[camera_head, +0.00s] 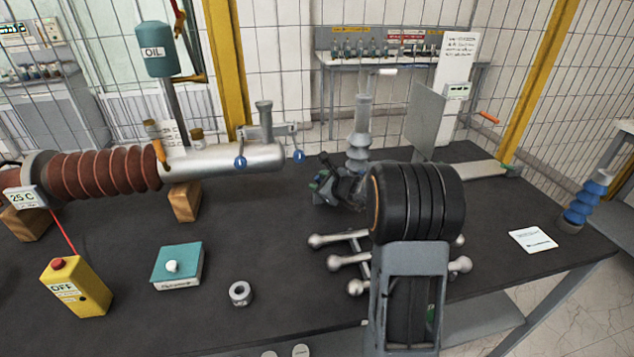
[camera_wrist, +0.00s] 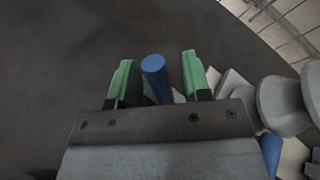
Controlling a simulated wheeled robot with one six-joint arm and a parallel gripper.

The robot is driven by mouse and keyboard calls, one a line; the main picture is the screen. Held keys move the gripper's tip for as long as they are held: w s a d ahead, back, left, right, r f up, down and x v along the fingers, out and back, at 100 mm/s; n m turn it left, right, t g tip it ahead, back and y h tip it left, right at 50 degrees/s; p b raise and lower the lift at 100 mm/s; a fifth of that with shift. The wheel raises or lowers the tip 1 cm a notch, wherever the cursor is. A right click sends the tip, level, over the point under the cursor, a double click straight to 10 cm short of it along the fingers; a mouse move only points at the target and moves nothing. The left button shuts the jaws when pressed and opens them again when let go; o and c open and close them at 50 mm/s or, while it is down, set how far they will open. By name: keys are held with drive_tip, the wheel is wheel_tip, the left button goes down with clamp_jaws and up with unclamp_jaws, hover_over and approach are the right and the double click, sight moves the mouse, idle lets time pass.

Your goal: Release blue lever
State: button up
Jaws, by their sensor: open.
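A blue cylindrical lever (camera_wrist: 154,72) stands between the two green fingers of my gripper (camera_wrist: 159,70) in the wrist view. The fingers are open, with a visible gap on each side of the lever. The lever's lower part is hidden behind the gripper body. In the head view my gripper (camera_head: 325,186) is low over the dark table, beside a grey ribbed insulator (camera_head: 360,130); my arm covers part of this area, and I cannot make out the lever there. The insulator also shows at the right of the wrist view (camera_wrist: 285,105).
A silver cylinder (camera_head: 225,160) with a red-brown ribbed part lies to the left. A yellow OFF box (camera_head: 76,287), a teal box (camera_head: 178,266) and a metal ring (camera_head: 240,293) rest on the table (camera_head: 130,235). A blue ribbed insulator (camera_head: 586,200) stands at the right edge.

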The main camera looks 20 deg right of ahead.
drive_tip(key=shift+x, duration=0.85)
drive_tip(key=shift+c, duration=0.3)
clamp_jaws()
